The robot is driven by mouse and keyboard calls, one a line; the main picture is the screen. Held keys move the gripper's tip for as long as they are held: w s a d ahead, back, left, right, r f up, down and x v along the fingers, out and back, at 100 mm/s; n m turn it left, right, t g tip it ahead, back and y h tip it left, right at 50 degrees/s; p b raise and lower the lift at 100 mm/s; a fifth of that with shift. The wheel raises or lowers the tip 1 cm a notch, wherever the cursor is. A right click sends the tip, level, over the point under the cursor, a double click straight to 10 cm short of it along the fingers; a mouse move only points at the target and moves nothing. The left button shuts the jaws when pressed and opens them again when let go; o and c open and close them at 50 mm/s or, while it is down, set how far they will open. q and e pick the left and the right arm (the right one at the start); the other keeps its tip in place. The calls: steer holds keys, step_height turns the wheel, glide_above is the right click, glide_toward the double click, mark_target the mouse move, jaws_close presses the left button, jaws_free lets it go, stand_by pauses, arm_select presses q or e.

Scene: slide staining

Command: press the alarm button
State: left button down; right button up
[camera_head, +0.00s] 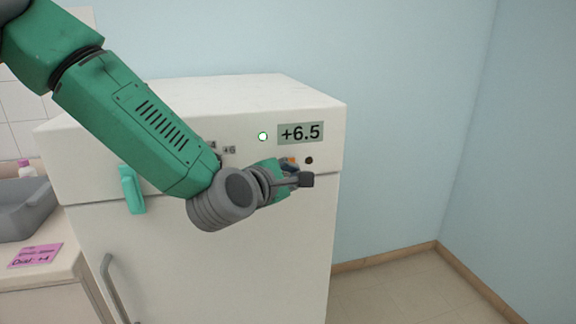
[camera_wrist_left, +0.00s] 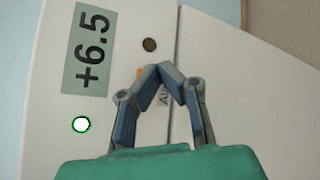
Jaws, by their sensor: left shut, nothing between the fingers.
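An orange patch (camera_head: 291,160), apparently the alarm button, is on the upper front panel of the white fridge (camera_head: 190,255). In the left wrist view the orange patch (camera_wrist_left: 139,73) is mostly hidden by the fingers, and a partly covered label starting "AL" (camera_wrist_left: 164,98) lies beside it. My left gripper (camera_head: 304,180) is in front of the panel, just below the orange patch. In the left wrist view my left gripper (camera_wrist_left: 160,70) is shut and empty, its fingertips together close to the orange patch. I cannot tell whether they touch the panel. My right gripper is not in view.
A dark round spot (camera_head: 308,160), a "+6.5" display (camera_head: 300,133) and a lit green lamp (camera_head: 263,136) are on the panel. A teal handle (camera_head: 132,190) is at left. A pink note (camera_head: 36,255) and grey basin (camera_head: 25,207) are on the counter. Floor at right is clear.

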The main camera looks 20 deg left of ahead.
arm_select(q)
steer(key=shift+s+d, duration=0.65)
steer(key=shift+s, duration=0.3)
steer(key=shift+s+d, duration=0.6)
steer(key=shift+s, duration=0.3)
